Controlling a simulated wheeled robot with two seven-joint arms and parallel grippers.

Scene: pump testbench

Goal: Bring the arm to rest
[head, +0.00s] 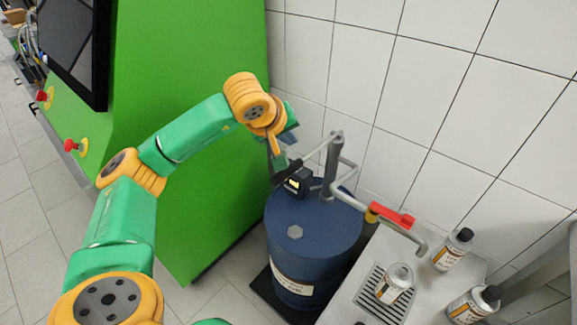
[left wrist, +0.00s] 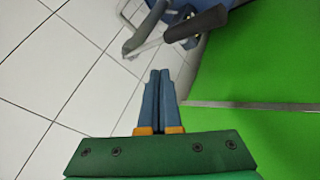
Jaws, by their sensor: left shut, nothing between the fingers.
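My left arm reaches in from the left in the head view, green with orange joints. Its gripper (head: 288,136) is above the back of the blue drum (head: 315,235), close to the pump on top, and partly hidden by the wrist. In the left wrist view the two blue-grey fingers (left wrist: 159,75) lie together, shut and empty. The grey pump (head: 330,165) with its handle stands on the drum and also shows at the top of the left wrist view (left wrist: 145,38). I cannot tell from the head view how far the fingers are from the pump. My right gripper is not in view.
A green cabinet (head: 215,75) with a dark screen and red buttons stands at the left. A steel bench (head: 410,255) at the right holds several bottles and a drain grate. A red-handled valve (head: 390,215) sits on the pump's pipe. A white tiled wall (head: 430,80) closes the back.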

